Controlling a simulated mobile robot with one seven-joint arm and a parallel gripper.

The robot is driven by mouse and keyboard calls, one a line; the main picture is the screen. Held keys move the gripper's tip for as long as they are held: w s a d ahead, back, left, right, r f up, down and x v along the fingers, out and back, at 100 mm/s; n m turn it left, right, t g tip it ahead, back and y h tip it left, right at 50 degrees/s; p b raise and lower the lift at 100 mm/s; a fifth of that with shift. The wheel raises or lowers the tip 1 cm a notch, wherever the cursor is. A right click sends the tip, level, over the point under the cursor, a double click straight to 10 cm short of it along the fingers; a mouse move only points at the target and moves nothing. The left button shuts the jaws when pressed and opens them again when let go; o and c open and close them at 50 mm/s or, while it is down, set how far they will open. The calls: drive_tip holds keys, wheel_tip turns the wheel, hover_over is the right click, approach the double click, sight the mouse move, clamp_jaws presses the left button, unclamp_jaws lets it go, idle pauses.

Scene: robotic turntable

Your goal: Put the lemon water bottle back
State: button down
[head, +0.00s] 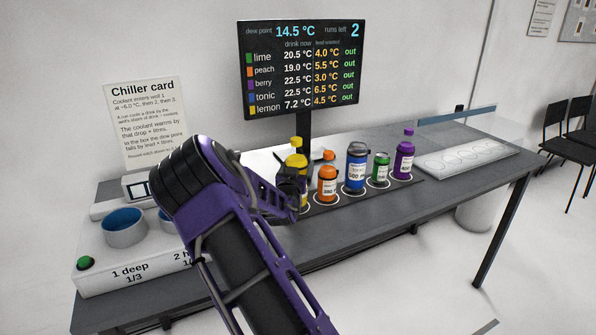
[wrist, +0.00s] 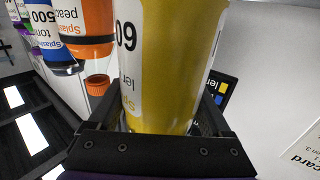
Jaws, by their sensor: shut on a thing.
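The yellow lemon bottle (head: 297,160) is upright at the left end of the bottle row, partly hidden behind my gripper (head: 290,187). My gripper is shut on it. In the wrist view the bottle (wrist: 180,60) fills the middle, between the dark fingers (wrist: 170,125). My arm hides much of the bottle's lower part, so I cannot tell whether its base touches the dark mat (head: 322,207). The orange peach bottle (head: 327,184) stands just right of it, close by but apart.
The blue tonic (head: 356,170), green lime (head: 381,168) and purple berry (head: 404,160) bottles continue the row rightward. The chiller with a blue-lined well (head: 124,225) is at left. A screen (head: 303,65) stands behind. An empty pale tray (head: 466,158) lies at right.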

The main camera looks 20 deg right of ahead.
drive_tip(key=shift+f, duration=0.45)
drive_tip(key=shift+f, duration=0.15)
unclamp_jaws()
drive_tip(key=shift+f, duration=0.1)
drive_tip(key=v, duration=1.2)
drive_tip(key=shift+r, duration=0.2)
